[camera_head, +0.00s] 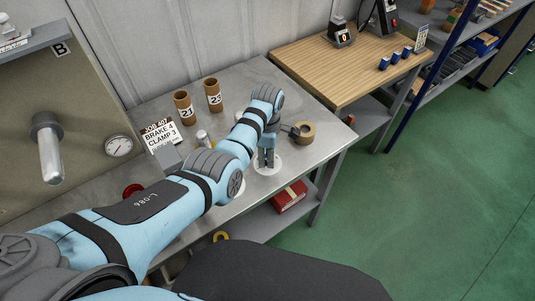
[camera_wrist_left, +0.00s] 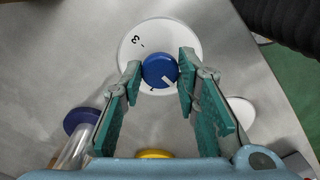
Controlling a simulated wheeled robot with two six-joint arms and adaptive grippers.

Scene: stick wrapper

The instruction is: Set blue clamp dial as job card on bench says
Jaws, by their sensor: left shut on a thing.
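The job card (camera_head: 160,134) stands on the bench and reads "JOB 407, BRAKE 4, CLAMP 3"; the job number is small. My left gripper (camera_head: 267,156) reaches down over a white round dial plate (camera_head: 277,168) on the bench. In the left wrist view, my left gripper (camera_wrist_left: 160,68) is shut on the blue clamp dial (camera_wrist_left: 159,71), one finger on each side. Its white pointer line points to the lower right. The white plate (camera_wrist_left: 199,36) under it shows a 3 at the upper left; other marks are hidden or unclear. My right gripper is not in view.
Two brown tubes marked 21 (camera_head: 185,108) and 22 (camera_head: 213,96) stand behind my arm. A brown tape roll (camera_head: 303,132) lies right of the gripper. A wooden table (camera_head: 345,65) stands beyond. The wrist view shows part of a yellow round thing (camera_wrist_left: 155,153) below the dial.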

